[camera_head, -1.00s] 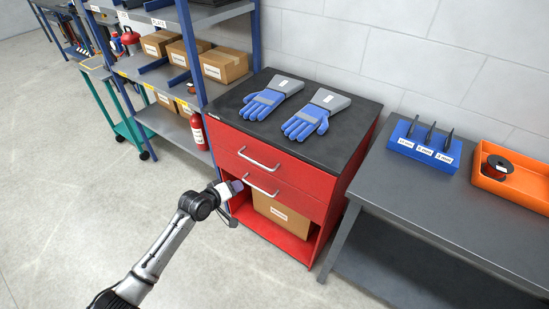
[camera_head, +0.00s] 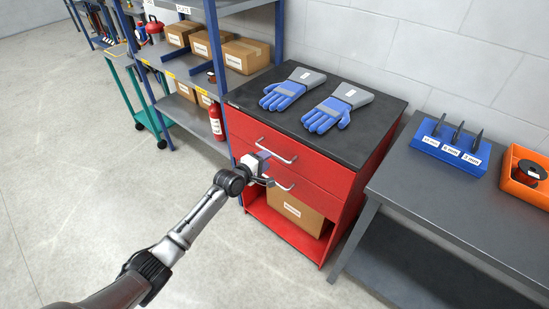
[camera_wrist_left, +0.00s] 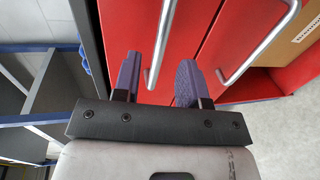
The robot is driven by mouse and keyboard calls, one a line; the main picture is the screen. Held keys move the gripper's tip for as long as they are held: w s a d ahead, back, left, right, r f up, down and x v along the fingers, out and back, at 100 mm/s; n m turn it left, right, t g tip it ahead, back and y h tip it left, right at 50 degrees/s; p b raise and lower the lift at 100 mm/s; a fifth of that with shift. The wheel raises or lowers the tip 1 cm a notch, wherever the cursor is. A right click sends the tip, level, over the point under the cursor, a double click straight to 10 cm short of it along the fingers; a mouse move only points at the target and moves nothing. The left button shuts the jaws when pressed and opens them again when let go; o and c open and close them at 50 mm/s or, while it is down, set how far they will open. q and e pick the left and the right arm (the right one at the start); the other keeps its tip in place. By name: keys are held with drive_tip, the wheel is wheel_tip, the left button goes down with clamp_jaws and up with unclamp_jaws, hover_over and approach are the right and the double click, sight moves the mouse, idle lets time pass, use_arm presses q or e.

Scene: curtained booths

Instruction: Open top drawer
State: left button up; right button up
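The red cabinet (camera_head: 343,217) has two drawers, both shut. The top drawer (camera_head: 318,168) has a silver bar handle (camera_head: 279,152). My left gripper (camera_head: 267,168) is at the cabinet front, just by the left end of this handle. In the left wrist view the gripper (camera_wrist_left: 157,80) is open, with its purple fingers apart. The top handle (camera_wrist_left: 166,40) shows between the two fingers there; I cannot tell whether they reach around it or touch it. The lower drawer's handle (camera_wrist_left: 262,45) lies to the right of the fingers. My right gripper is not in view.
Blue-grey gloves (camera_head: 325,116) lie on the black cabinet top. A carton (camera_head: 295,212) sits in the open bay below the drawers. A blue-framed shelf (camera_head: 221,75) stands left, a grey table (camera_head: 418,188) right. The floor (camera_head: 75,175) at left is clear.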

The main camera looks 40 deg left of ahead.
sight(274, 153)
use_arm(q)
drive_tip(key=shift+b+x, duration=1.15)
drive_tip(key=shift+x, duration=1.7)
clamp_jaws()
